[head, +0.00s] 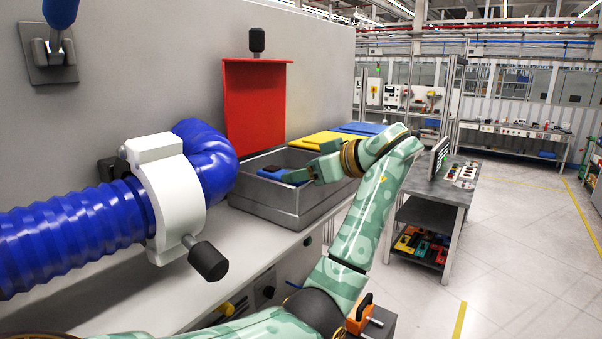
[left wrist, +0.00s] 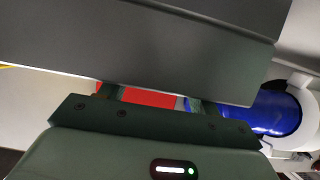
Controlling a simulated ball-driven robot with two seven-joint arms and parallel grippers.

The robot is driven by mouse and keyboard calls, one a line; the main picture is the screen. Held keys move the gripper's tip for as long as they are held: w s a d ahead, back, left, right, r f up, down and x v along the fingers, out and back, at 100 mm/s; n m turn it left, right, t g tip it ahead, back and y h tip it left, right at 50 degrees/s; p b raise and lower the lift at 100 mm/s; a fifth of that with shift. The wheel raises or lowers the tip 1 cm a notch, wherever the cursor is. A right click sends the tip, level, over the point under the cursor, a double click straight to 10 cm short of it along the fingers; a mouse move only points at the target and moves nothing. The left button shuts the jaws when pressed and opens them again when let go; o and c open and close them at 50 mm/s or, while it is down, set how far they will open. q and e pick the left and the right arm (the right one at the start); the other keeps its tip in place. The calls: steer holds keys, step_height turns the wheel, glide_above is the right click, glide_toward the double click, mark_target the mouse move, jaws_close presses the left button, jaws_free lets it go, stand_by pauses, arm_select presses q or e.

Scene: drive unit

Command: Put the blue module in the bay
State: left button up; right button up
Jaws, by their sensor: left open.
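The bay is a grey metal open-topped box (head: 290,204) against the wall, with a red panel (head: 255,105) standing upright behind it. A blue module (head: 294,177) shows inside the box, beside my left gripper's fingers; its far part is dark and hard to make out. My left gripper (head: 312,172) is open, over the right part of the box. I cannot tell whether a finger touches the module. In the left wrist view the fingers (left wrist: 152,100) reach toward a large dark grey surface (left wrist: 140,50), with the red panel between them. My right gripper is not in view.
A thick blue hose (head: 75,238) with a white clamp (head: 172,195) fills the left foreground, close to the box. Yellow (head: 325,138) and blue (head: 362,128) flat pieces lie behind the box.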

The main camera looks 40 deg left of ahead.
arm_select(q)
steer(key=v, duration=1)
steer(key=shift+d+r, duration=0.2)
steer(key=shift+d, duration=0.15)
